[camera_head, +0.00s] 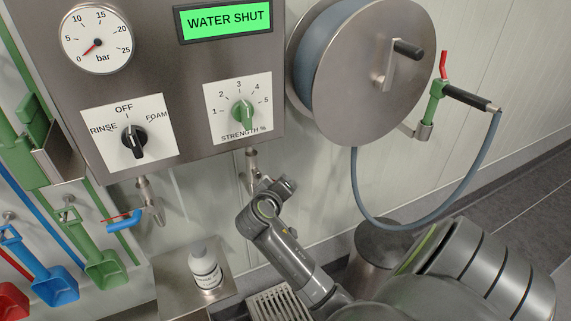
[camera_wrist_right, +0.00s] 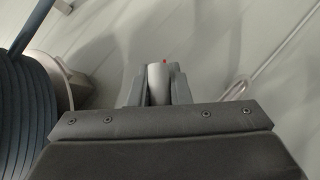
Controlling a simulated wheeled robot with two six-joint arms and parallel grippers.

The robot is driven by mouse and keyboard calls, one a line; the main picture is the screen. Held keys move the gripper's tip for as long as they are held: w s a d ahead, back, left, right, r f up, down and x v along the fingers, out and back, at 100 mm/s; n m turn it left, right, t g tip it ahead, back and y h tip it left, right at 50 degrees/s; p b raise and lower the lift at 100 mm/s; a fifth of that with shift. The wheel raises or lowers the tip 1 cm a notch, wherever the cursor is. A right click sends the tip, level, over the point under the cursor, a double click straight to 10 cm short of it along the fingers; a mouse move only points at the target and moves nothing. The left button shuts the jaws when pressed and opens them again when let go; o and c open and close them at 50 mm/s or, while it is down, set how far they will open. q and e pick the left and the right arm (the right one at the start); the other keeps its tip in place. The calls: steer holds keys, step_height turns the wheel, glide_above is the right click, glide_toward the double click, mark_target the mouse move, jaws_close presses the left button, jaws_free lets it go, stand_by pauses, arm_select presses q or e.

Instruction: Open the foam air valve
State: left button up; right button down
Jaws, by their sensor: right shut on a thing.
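A metal pipe fitting (camera_head: 251,168) hangs from the underside of the control box, below the strength dial. My right gripper (camera_head: 287,186) is beside its lower end, and the valve's handle is hidden in the head view. In the right wrist view, my right gripper (camera_wrist_right: 160,88) is shut on a grey rounded piece (camera_wrist_right: 158,82) with a small red spot near its tip. I cannot tell for certain that this piece is the foam air valve's handle. My left gripper is not in view.
The display (camera_head: 228,20) reads WATER SHUT. The gauge (camera_head: 97,40) needle is near zero. A second valve with a blue handle (camera_head: 124,222) hangs to the left. A bottle (camera_head: 205,268) stands below. The hose reel (camera_head: 365,75) is at the right.

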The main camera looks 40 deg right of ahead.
steer(key=w+a+f+m+y+p, duration=0.1)
steer(key=a+f+m+y+p, duration=0.2)
steer(key=y+p, duration=0.4)
steer(key=shift+w+a+m+t+y+p, duration=0.35)
steer(key=shift+a+m+p, duration=0.35)
steer(key=shift+a+p, duration=0.7)
steer(key=c, duration=1.3)
jaws_free()
steer(key=shift+w, duration=0.1)
steer(key=shift+c, duration=0.2)
steer(key=shift+r, duration=0.1)
steer(key=v, duration=1.7)
